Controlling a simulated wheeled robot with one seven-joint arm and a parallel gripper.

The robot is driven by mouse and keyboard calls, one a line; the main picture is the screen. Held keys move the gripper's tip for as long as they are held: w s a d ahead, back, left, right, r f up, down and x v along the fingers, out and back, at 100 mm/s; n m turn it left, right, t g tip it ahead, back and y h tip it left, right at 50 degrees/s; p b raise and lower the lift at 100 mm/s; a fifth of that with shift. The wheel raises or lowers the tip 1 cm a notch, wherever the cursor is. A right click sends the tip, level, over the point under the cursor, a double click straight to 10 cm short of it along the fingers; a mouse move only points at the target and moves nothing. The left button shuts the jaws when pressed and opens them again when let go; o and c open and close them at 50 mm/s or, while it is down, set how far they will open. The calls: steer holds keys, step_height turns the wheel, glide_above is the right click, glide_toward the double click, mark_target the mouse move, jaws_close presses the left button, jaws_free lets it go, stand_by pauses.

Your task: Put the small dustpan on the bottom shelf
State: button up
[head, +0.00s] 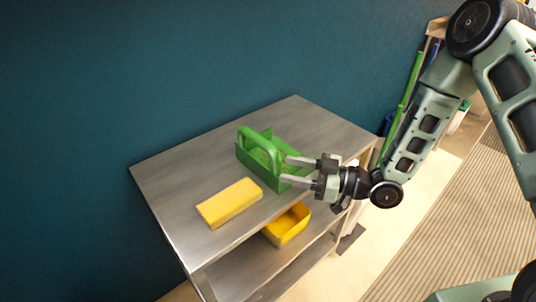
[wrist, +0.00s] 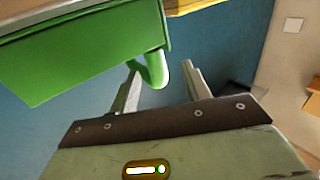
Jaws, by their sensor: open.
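The small dustpan appears to be the green, box-like piece with a curved handle (head: 262,152) on the top of the grey shelf unit (head: 180,180). My gripper (head: 284,170) is open at its right side, with its fingers pointing left over its right edge. In the wrist view, the green body (wrist: 85,50) fills the upper left. A rounded green end shows near the gap between my open fingertips (wrist: 163,78); I cannot tell whether they touch it. The bottom shelf (head: 245,270) is partly visible below the top.
A yellow block (head: 230,202) lies on the top near the front edge. An open yellow bin (head: 287,225) stands on the shelf below, under the top's edge. A blue wall (head: 100,80) runs behind. Green-handled tools (head: 408,95) stand at the back right.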

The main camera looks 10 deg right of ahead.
mark_target(276, 162)
steer(key=x, duration=0.2)
steer(key=p+x, duration=0.1)
steer(key=shift+w+a+r, duration=0.3)
steer(key=shift+w+r, duration=0.05)
steer(key=shift+w+a+f, duration=0.1)
steer(key=shift+w+a, duration=0.15)
steer(key=shift+a, duration=0.15)
jaws_close()
steer(key=shift+r, duration=0.2)
